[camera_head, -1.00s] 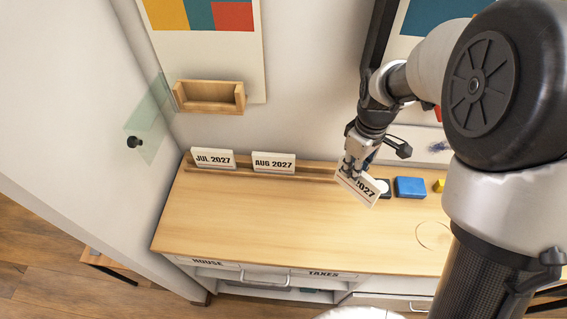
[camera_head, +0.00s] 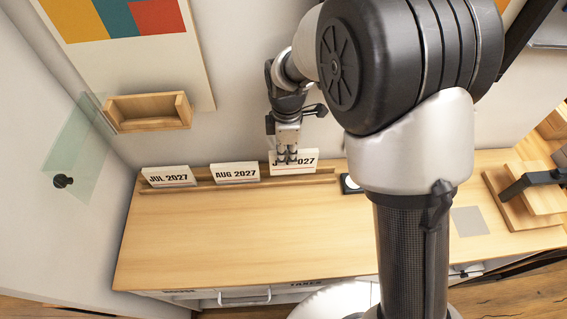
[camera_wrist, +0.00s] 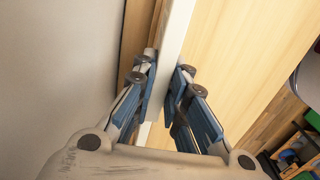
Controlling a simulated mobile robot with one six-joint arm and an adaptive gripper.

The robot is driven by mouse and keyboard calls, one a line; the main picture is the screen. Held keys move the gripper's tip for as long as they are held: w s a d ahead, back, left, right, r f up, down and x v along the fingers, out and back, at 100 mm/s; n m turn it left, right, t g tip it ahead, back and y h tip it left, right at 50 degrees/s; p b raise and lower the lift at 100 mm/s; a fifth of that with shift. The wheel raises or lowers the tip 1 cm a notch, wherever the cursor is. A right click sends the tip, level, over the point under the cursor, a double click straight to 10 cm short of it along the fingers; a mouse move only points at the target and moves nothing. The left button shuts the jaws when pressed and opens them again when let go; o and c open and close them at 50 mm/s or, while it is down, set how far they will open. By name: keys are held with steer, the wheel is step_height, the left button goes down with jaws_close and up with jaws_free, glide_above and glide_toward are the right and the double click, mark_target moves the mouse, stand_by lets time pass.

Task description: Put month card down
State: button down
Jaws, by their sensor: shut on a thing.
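The held month card (camera_head: 307,157) is white with black print ending in "027"; the fingers hide part of its month name. My gripper (camera_head: 287,158) is shut on its upper part. The card stands near upright at the right part of the wooden card rail (camera_head: 325,181) along the back of the desk. I cannot tell whether its lower edge is seated in the groove. In the wrist view the card (camera_wrist: 177,35) is a white edge between the blue finger pads (camera_wrist: 165,95). The JUL 2027 card (camera_head: 168,177) and AUG 2027 card (camera_head: 236,174) stand in the rail to the left.
A wooden wall holder (camera_head: 148,112) hangs above the left cards. A dark item with a white disc (camera_head: 350,184) lies right of the rail, partly behind my arm. The desktop (camera_head: 220,235) in front is clear. A wooden stand (camera_head: 525,195) sits far right.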

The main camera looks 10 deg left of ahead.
mark_target(286, 173)
steer(key=shift+f+b, duration=0.55)
steer(key=shift+f, duration=1.35)
steer(key=shift+f, duration=0.15)
steer(key=c, duration=1.6)
jaws_free()
step_height(286, 173, up, 8)
steer(key=p, duration=0.2)
steer(key=shift+f+p, duration=0.1)
steer(key=shift+p, duration=0.2)
